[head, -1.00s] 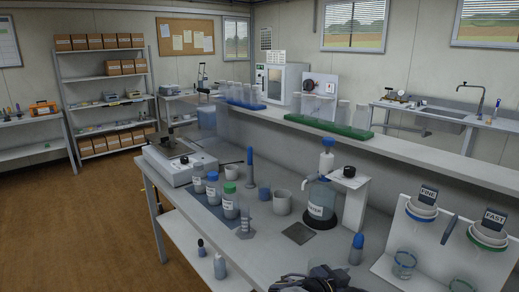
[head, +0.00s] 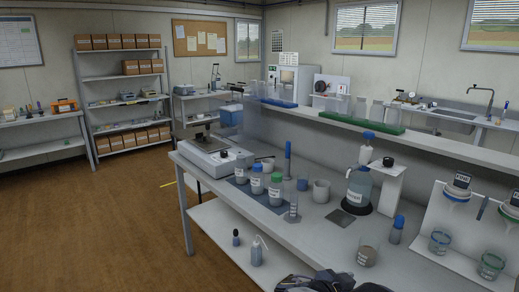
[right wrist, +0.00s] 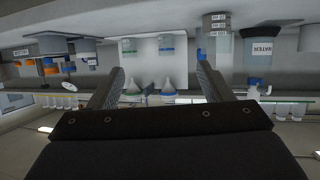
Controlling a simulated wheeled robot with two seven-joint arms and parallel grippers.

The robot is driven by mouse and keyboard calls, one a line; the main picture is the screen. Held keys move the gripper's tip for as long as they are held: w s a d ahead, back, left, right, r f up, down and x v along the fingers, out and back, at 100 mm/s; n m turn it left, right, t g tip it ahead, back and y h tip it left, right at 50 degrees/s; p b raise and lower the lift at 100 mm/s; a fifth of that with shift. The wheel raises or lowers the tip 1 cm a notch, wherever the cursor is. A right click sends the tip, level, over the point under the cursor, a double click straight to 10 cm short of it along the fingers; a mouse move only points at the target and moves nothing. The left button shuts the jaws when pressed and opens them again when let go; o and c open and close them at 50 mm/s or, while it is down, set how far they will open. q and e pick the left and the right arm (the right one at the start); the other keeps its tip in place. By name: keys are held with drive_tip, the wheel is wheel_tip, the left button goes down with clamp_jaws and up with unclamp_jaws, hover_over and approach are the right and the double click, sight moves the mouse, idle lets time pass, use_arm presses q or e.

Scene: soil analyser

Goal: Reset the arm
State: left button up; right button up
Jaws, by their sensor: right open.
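My right gripper (head: 325,284) shows as a dark shape at the bottom edge of the head view, in front of the bench (head: 325,225). In the right wrist view its two fingers (right wrist: 158,86) stand wide apart with nothing gripped between them. That view shows the scene upside down, with the funnels seen beyond the fingers. My left gripper is not in the head view. A glass beaker with brownish contents (head: 367,251) stands on the bench to the right of and beyond my right gripper.
A water bottle (head: 359,190), capped jars (head: 276,190), a blue-capped bottle (head: 396,230) and a white device (head: 215,157) stand on the bench. At right, a white stand (head: 465,222) holds funnels above two beakers. Brown floor at left is clear.

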drive_tip(key=s+d+f+n+g+y+p, duration=0.1)
drive_tip(key=s+d+f+g+y, duration=0.1)
drive_tip(key=s+f+g+y, duration=0.3)
drive_tip(key=s+d+f+n+g+y, duration=0.1)
drive_tip(key=s+d+n+y, duration=0.15)
drive_tip(key=s, duration=0.45)
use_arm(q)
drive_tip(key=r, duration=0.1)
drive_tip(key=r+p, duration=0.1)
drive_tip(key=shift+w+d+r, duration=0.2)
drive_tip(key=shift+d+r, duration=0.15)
use_arm(e)
drive_tip(key=s+a+r+n+t+y, duration=0.5)
drive_tip(key=s+a+r+n+y, duration=0.1)
drive_tip(key=s+r, duration=0.4)
drive_tip(key=shift+s+n+y, duration=0.3)
drive_tip(key=shift+n+y, duration=0.15)
drive_tip(key=shift+y, duration=0.7)
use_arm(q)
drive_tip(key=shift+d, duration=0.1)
